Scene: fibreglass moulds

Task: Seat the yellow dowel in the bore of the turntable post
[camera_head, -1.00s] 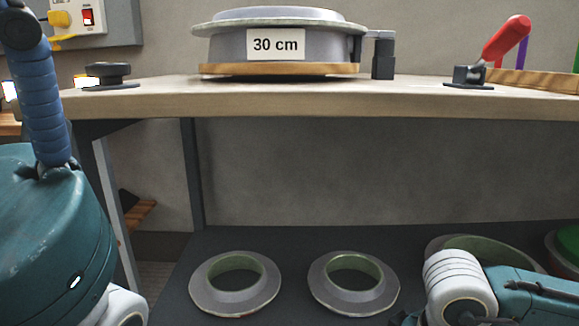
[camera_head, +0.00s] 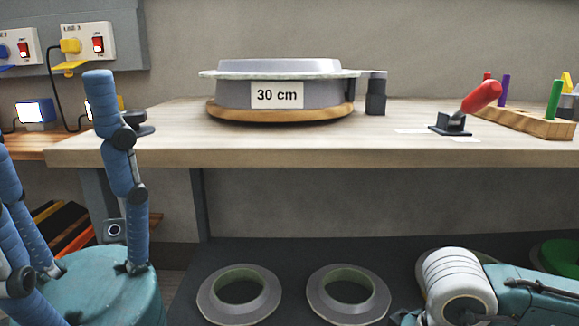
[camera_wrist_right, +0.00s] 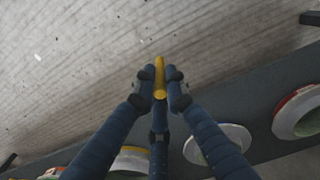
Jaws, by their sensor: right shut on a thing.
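The yellow dowel (camera_wrist_right: 160,78) is held between the blue fingers of my right gripper (camera_wrist_right: 160,85), seen from the wrist. This gripper is outside the head view. A grey round mould (camera_head: 235,96) labelled 30 cm sits on a wooden turntable disc (camera_head: 225,113) on the bench. A dark upright post (camera_head: 376,97) stands just right of the disc, with a grey lug from the mould's rim over its top. I cannot see a bore. My left gripper (camera_head: 121,165) is at the left with its blue fingers spread and nothing between them; some fingertips are cut off.
A red-handled clamp (camera_head: 478,98) and a wooden rack (camera_head: 530,123) with coloured pegs stand right on the bench (camera_head: 300,140). A black knob (camera_head: 140,128) is partly behind my left finger. Grey rings (camera_head: 238,300) lie on the lower shelf. The bench's front middle is clear.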

